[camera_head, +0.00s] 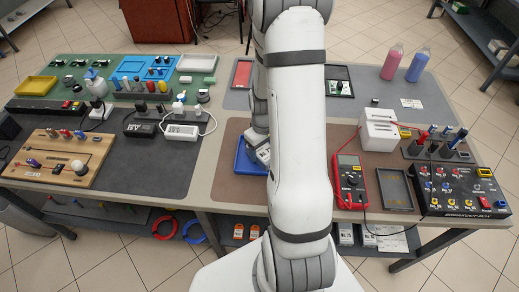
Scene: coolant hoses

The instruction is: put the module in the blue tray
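A blue tray (240,165) lies on the brown mat near the middle of the table, partly hidden behind my arm. My arm reaches down over the tray's right side. A small pale grey piece (263,154) shows over the tray beside the arm; I cannot tell whether it is the module or part of my wrist. My gripper's fingers are hidden, so I cannot tell whether they are open or shut. A green circuit board (338,86) lies in a dark tray behind my arm to the right; I cannot tell if it is the module.
A red multimeter (350,182), an empty dark tray (395,189) and a black control panel (460,191) stand at the front right. A white box (379,130) is behind them. A wooden board (62,160) and white power adapters are left. Bare brown mat shows left of the blue tray.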

